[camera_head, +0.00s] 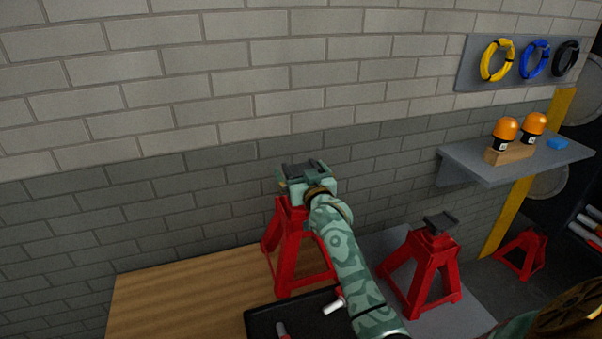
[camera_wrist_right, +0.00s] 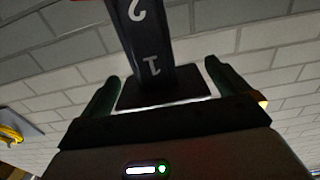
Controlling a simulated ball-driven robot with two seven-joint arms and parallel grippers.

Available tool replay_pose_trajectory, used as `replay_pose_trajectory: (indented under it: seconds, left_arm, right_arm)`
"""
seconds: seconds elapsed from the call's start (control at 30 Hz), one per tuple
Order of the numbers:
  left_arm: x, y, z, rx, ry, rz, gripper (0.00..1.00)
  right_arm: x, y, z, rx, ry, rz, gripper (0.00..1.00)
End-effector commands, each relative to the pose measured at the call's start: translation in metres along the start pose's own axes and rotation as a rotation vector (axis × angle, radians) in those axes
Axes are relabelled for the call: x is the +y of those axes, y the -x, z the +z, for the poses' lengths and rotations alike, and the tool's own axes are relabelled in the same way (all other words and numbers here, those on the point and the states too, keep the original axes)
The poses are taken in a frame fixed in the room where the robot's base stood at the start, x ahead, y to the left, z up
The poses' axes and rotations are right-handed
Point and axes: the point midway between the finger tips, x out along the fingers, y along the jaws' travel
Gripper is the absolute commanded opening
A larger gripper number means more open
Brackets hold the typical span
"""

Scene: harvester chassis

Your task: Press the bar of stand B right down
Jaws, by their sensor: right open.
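A red stand (camera_head: 289,252) stands on the wooden bench top, and a second red stand (camera_head: 422,270) stands to its right on a grey surface. No letter shows, so I cannot tell which is stand B. My right gripper (camera_head: 304,176) is at the top of the left stand, around its dark saddle. In the right wrist view a dark bar (camera_wrist_right: 145,45) marked 1 and 2 ends in a flat dark plate (camera_wrist_right: 165,91) between the open fingers of my right gripper (camera_wrist_right: 167,90). I cannot tell whether the fingers touch it. My left gripper is out of view.
A black tray (camera_head: 262,320) lies on the wooden bench (camera_head: 180,295) in front of the left stand. A wall shelf (camera_head: 480,165) holds orange-topped items (camera_head: 507,130). Another red stand (camera_head: 525,252) is farther right. A brick wall is close behind.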

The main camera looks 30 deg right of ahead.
Motion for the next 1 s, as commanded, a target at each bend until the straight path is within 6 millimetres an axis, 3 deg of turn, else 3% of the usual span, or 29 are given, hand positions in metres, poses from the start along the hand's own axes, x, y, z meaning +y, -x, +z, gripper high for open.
replay_pose_trajectory:
  seconds: [0.07, 0.2, 0.27, 0.43, 0.67, 0.93, 0.97, 1.0]
  left_arm:
    - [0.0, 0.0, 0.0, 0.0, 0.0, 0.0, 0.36]
    - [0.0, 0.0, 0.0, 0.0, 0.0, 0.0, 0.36]
    - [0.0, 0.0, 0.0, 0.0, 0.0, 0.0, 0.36]
    - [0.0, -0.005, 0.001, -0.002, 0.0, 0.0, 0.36]
    - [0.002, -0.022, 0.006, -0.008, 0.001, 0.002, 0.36]
    - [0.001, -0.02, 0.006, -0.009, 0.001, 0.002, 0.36]
    - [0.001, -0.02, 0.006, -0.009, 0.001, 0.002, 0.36]
    - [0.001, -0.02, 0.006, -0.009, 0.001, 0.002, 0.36]
  right_arm:
    - [0.0, 0.0, 0.0, 0.0, 0.0, 0.0, 0.94]
    - [0.0, 0.0, 0.0, 0.0, 0.0, 0.0, 0.56]
    - [0.0, 0.0, 0.0, 0.0, 0.0, 0.0, 0.41]
    - [0.0, 0.0, 0.011, -0.002, 0.0, 0.0, 0.41]
    - [0.0, 0.0, 0.05, -0.005, -0.001, 0.0, 0.41]
    - [0.0, 0.001, 0.051, -0.008, 0.0, 0.0, 0.41]
    - [0.0, 0.001, 0.051, -0.009, 0.0, 0.0, 0.84]
    - [0.0, 0.001, 0.052, -0.009, 0.0, 0.0, 0.96]
